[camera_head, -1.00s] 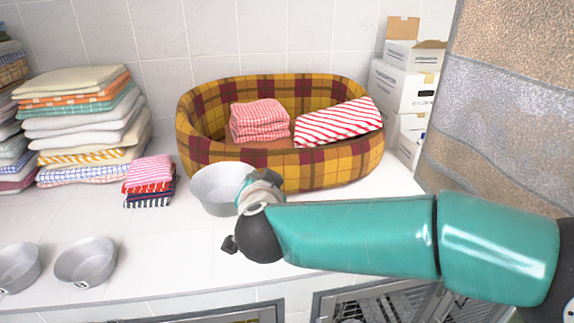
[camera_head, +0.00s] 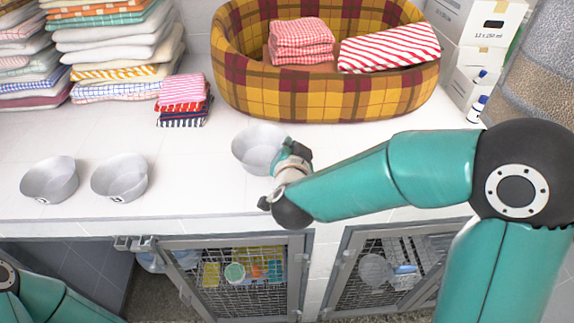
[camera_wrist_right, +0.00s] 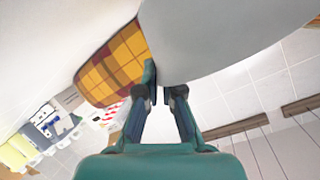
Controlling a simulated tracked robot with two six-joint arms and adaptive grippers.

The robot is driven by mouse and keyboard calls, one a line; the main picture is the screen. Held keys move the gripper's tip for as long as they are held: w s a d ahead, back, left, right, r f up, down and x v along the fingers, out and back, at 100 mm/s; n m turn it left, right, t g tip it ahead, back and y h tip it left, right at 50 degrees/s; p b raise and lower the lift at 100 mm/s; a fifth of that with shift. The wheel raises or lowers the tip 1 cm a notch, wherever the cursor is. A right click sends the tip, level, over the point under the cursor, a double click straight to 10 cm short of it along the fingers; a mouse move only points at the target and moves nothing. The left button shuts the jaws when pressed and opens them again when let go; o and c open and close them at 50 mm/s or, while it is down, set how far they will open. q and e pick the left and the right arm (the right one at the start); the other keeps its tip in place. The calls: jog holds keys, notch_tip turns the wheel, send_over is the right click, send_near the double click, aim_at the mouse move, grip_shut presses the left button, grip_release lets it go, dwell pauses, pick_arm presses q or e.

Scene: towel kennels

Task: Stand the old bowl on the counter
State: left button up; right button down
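A grey metal bowl (camera_head: 256,146) is at the middle of the white counter (camera_head: 200,190), in front of the plaid basket. It looks upright and at or close to the counter top; I cannot tell if it touches. My right gripper (camera_head: 283,162) is at its near right side. In the right wrist view my right gripper's fingers (camera_wrist_right: 163,92) sit on either side of the bowl's edge, and the bowl's pale wall (camera_wrist_right: 215,35) fills the upper right. Two similar bowls, one (camera_head: 119,178) and another (camera_head: 49,180), stand to the left. My left gripper is out of view.
The plaid basket (camera_head: 330,95) holds folded red towels. A small towel stack (camera_head: 183,100) and tall stacks (camera_head: 115,45) stand at the left. White boxes (camera_head: 475,45) are at the right. Wire-door kennels (camera_head: 240,275) lie below the counter edge. Counter around the bowl is clear.

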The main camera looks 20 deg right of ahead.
jog(key=shift+d+f, duration=0.1)
jog(key=shift+f, duration=2.55)
jog(key=c, duration=1.3)
grip_release()
jog(key=shift+s, duration=0.1)
jog(key=b+v, duration=0.1)
jog(key=v, duration=1.1)
jog(key=shift+r+b, duration=0.1)
jog(key=shift+b, duration=0.2)
